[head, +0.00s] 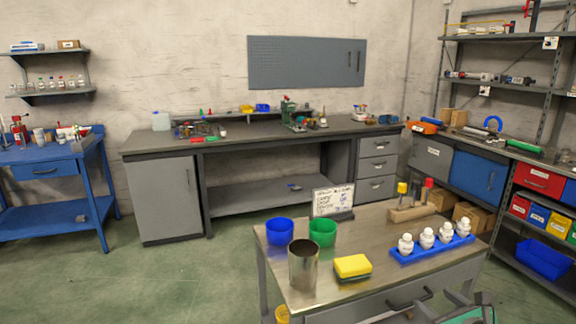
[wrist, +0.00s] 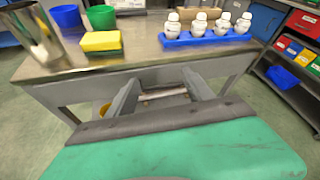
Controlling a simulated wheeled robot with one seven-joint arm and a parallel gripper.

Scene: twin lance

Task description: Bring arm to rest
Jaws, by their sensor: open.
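My gripper (wrist: 160,92) is open and empty in the wrist view, its two grey fingers apart above the floor in front of the steel table (wrist: 75,68). Part of my green and grey arm end shows at the bottom right of the head view, low at the near edge of the same table (head: 380,262). Nothing is between the fingers, and they appear clear of the table front.
On the table stand a metal cylinder (head: 303,265), blue cup (head: 280,231), green cup (head: 322,232), yellow sponge (head: 352,267), small sign (head: 333,201), and a blue rack (head: 432,250) of white bottles. Shelving (head: 540,190) stands right; green floor (head: 170,285) is open left.

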